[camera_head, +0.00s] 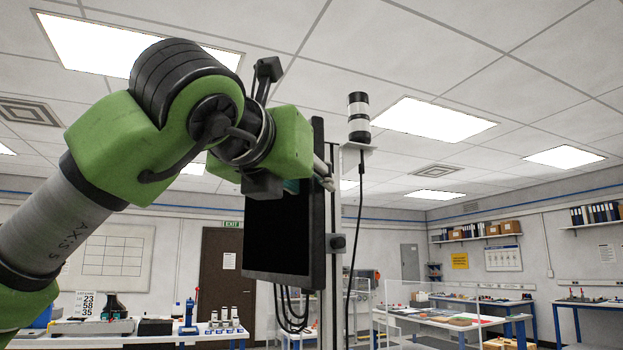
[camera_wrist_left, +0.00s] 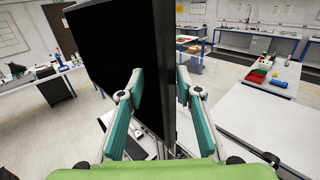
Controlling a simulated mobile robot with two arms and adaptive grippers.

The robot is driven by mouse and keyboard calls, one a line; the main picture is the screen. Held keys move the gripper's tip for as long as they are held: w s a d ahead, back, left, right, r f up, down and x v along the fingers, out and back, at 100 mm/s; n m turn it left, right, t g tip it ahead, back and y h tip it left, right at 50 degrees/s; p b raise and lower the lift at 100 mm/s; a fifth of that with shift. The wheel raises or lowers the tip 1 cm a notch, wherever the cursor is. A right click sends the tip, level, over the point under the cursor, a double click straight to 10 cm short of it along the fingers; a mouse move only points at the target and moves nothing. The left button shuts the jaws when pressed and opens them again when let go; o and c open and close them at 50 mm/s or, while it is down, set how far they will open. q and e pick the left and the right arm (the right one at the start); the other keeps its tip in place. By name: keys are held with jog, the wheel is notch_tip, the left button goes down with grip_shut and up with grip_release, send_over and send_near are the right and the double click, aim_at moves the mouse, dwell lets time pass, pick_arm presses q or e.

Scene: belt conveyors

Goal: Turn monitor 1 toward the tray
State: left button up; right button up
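The monitor (camera_head: 275,235), a black flat screen, hangs upright on a pale post (camera_head: 328,265) in the middle of the head view. Its screen faces left and its side edge shows. My right gripper is not in view. I cannot pick out the tray for certain.
A black-and-white signal light (camera_head: 359,118) stands right of the monitor. Cables (camera_head: 292,305) hang below it. A cluttered bench (camera_head: 150,335) stands at the back left and tables (camera_head: 440,320) at the right. A bare pale surface (camera_wrist_left: 275,125) is at right in the wrist view.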

pick_arm(q)
jog(key=v, duration=1.1)
jog(key=shift+r, duration=0.35)
jog(key=shift+d, duration=0.1)
